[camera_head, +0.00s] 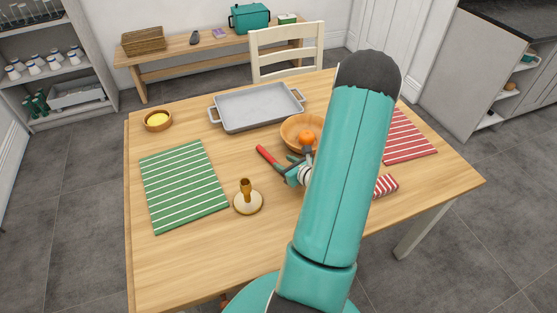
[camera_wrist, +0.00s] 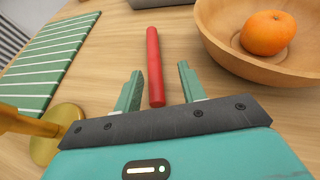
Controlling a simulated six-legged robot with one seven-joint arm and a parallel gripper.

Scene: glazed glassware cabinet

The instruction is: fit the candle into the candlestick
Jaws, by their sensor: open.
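The candle is a red stick (camera_head: 269,158) lying on the wooden table, just beyond my gripper. In the wrist view the red candle (camera_wrist: 154,66) runs away from me, its near end between my two fingertips. My gripper (camera_wrist: 158,90) is open, with one teal finger on each side of that end and gaps to both. It also shows in the head view (camera_head: 287,172), partly hidden by my arm. The candlestick (camera_head: 247,197) is brass-coloured with a round base and stands upright on the table, left of my gripper. Part of it shows at the wrist view's left edge (camera_wrist: 45,145).
A wooden bowl (camera_head: 291,134) with an orange (camera_head: 307,138) stands close right of the candle. A grey tray (camera_head: 257,107) lies behind. A green striped mat (camera_head: 184,185) is left of the candlestick. A red striped mat (camera_head: 408,138) and folded red cloth (camera_head: 386,184) are on the right.

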